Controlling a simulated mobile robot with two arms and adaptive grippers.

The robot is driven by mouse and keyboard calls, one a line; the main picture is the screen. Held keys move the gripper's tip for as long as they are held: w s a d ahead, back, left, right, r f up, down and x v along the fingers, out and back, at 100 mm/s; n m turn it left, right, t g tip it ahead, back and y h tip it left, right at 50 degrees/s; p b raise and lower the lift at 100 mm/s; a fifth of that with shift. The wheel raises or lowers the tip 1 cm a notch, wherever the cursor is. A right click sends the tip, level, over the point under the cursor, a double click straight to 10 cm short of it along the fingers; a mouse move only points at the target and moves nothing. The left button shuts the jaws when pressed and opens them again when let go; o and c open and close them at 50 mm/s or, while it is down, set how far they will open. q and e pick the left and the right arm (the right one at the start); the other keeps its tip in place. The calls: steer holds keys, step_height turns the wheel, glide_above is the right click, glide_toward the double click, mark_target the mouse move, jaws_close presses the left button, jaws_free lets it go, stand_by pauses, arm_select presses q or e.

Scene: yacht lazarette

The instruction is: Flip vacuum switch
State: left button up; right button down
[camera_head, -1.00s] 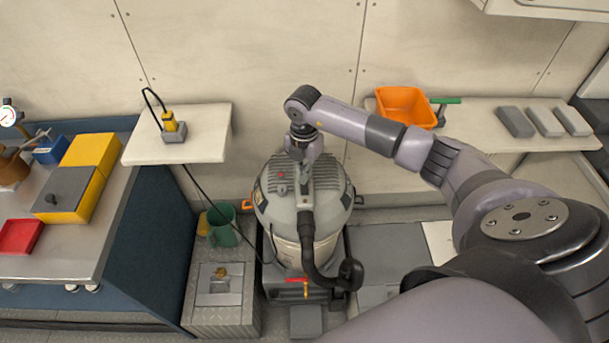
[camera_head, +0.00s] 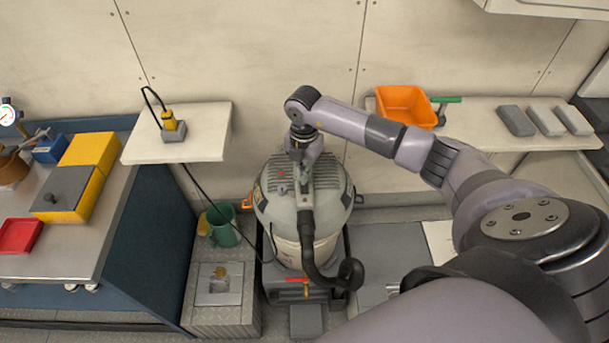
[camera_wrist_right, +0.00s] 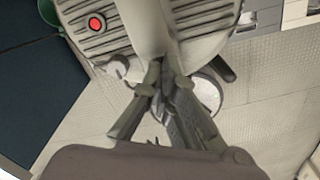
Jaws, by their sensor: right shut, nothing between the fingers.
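The vacuum (camera_head: 268,208) is a grey canister with a domed, ribbed lid and a black hose at its front. A small red button or switch (camera_head: 281,174) sits on the left part of the lid. In the right wrist view the red button (camera_wrist_right: 96,24) shows at the upper left, set among dark vents. My right gripper (camera_head: 299,160) is at the top of the vacuum, to the right of the red button. In the right wrist view its fingers (camera_wrist_right: 160,78) are shut and empty, apart from the button. I cannot tell whether they touch the lid. My left gripper is out of view.
A white shelf (camera_head: 205,130) with a yellow plug device (camera_head: 170,122) is at left; its cord hangs down near the vacuum. A right shelf (camera_head: 470,130) holds an orange bin (camera_head: 404,104) and grey blocks. A green bucket (camera_head: 221,228) stands left of the vacuum.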

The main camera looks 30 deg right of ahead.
steer(key=shift+f, duration=0.25)
steer(key=shift+r, duration=0.2)
steer(key=shift+r+p, duration=0.5)
steer(key=shift+r, duration=0.05)
step_height(320, 180, up, 6)
steer(key=p, duration=0.4)
steer(key=shift+f, duration=0.2)
